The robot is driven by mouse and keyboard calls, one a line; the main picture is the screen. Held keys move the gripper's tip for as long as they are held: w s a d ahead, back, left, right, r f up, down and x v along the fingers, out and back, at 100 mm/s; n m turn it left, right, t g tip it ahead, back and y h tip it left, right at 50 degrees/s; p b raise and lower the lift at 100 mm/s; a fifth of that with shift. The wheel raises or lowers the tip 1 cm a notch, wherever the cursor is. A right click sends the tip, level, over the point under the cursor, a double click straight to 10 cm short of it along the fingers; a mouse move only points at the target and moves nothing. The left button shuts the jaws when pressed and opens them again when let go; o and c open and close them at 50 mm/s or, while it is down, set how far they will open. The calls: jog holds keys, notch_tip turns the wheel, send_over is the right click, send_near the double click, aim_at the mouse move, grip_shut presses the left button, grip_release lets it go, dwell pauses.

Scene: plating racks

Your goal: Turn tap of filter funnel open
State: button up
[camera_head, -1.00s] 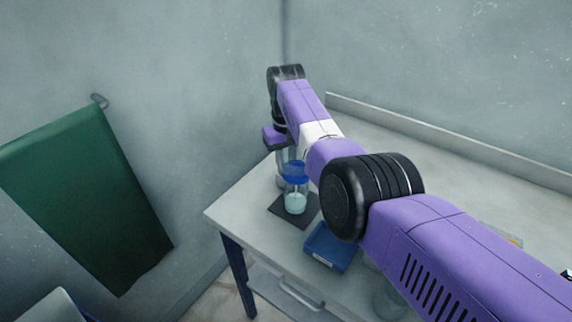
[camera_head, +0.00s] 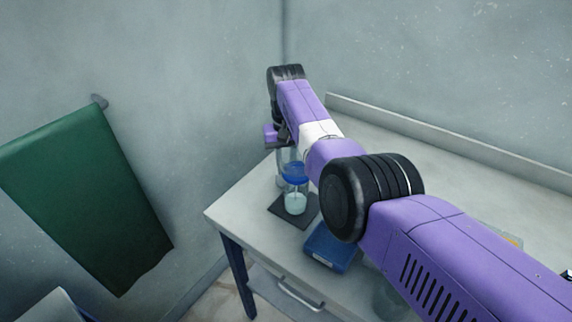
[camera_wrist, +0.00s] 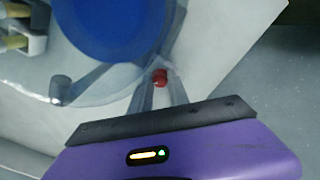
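The filter funnel appears as a clear vessel with a blue top (camera_head: 295,171) and pale liquid low in it, upright on a dark mat (camera_head: 277,211) near the table's corner. In the wrist view its round blue top (camera_wrist: 108,24) is large at the upper left. A small red tap (camera_wrist: 160,78) shows beside it, between the tips of my gripper's fingers (camera_wrist: 161,82). The fingers are close on either side of the tap; whether they press on it I cannot tell. In the head view my gripper (camera_head: 277,138) is just behind the blue top, its fingers hidden.
A blue tray (camera_head: 329,248) sits in front of the mat, partly behind my arm. A clear vessel (camera_head: 388,297) is partly hidden below my arm. The walls meet behind the table (camera_head: 238,205). A green cloth (camera_head: 85,200) hangs at left.

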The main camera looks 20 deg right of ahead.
jog(key=o, duration=0.3)
jog(key=shift+r, duration=0.1)
jog(key=shift+r+b, duration=0.35)
jog(key=shift+r, duration=3.5)
